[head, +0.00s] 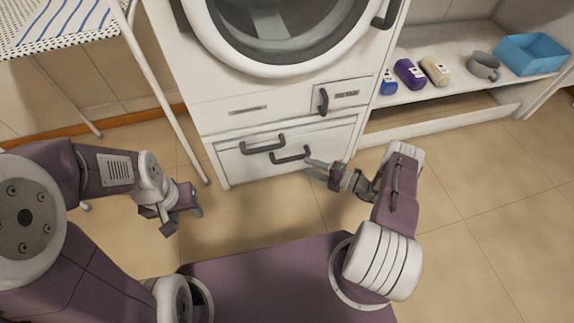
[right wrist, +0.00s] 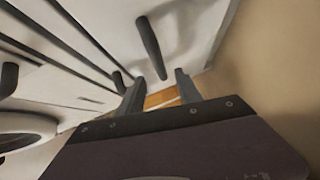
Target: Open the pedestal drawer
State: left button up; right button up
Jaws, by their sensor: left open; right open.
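The white pedestal drawer (head: 245,168) is at the bottom of the white washing machine. Two dark bar handles show at its front, an upper handle (head: 263,146) and a lower handle (head: 291,156). I cannot tell whether the drawer is fully closed. My right gripper (head: 312,169) is open, just right of the lower handle. In the right wrist view, a dark handle bar (right wrist: 151,48) stands ahead of the open fingers (right wrist: 160,92), with nothing held. My left gripper (head: 180,222) is open and empty above the floor, left of the drawer.
The washer's round door (head: 288,62) is above. A small latch handle (head: 323,101) is on its lower panel. On the right, a low white shelf (head: 440,43) holds bottles, a grey mug (head: 484,66) and a blue bin (head: 535,54). An ironing board (head: 62,28) stands left. Floor is clear between.

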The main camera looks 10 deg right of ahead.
aim_at(290, 159)
jog(key=b+x, duration=0.4)
jog(key=x, duration=0.4)
jog(key=shift+w+a+f, duration=0.1)
jog(key=shift+a+f, duration=0.1)
jog(key=shift+a, duration=0.05)
jog(key=shift+w+a+r, duration=0.15)
jog(key=shift+w+a, duration=0.05)
jog(key=shift+c, duration=0.2)
grip_shut()
dwell(0.6)
